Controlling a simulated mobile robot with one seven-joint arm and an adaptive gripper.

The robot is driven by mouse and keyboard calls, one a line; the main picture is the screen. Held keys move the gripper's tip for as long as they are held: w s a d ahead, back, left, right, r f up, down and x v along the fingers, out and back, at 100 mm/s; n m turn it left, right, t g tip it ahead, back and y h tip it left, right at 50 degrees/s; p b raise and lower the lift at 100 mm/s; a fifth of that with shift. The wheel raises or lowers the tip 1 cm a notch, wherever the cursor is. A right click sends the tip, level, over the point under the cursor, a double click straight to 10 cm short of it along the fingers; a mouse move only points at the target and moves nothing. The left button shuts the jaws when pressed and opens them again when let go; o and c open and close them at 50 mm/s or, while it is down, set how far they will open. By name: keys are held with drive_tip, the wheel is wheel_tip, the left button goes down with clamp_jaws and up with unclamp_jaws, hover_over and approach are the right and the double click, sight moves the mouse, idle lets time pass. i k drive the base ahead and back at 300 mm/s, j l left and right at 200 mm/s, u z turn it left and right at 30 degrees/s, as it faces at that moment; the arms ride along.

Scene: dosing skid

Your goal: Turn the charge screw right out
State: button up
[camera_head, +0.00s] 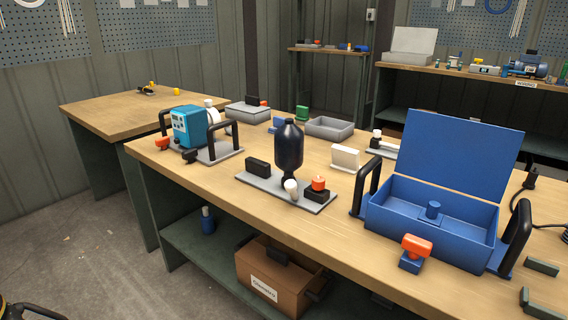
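A grey skid plate (262,190) lies near the middle of the wooden workbench. A dark, bottle-shaped vessel (289,146) stands upright on it. A white round knob (291,186) sits at the plate's front, below the vessel. An orange knob (318,183) sits on a black block (317,194) to its right, and another black block (258,168) stands to the left. No part is clearly marked as the charge screw, and I cannot tell which one it is. My gripper is not in view.
An open blue case (433,224) with black handles and an orange latch (417,246) stands to the right. A blue pump unit (188,127) with black handles stands to the left. Grey trays (330,127) stand behind. A cardboard box (272,278) is on the shelf below. The floor at left is open.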

sight(318, 182)
drive_tip(key=i+j, duration=0.8)
drive_tip(key=j, duration=0.2)
drive_tip(key=i+l+z, duration=0.05)
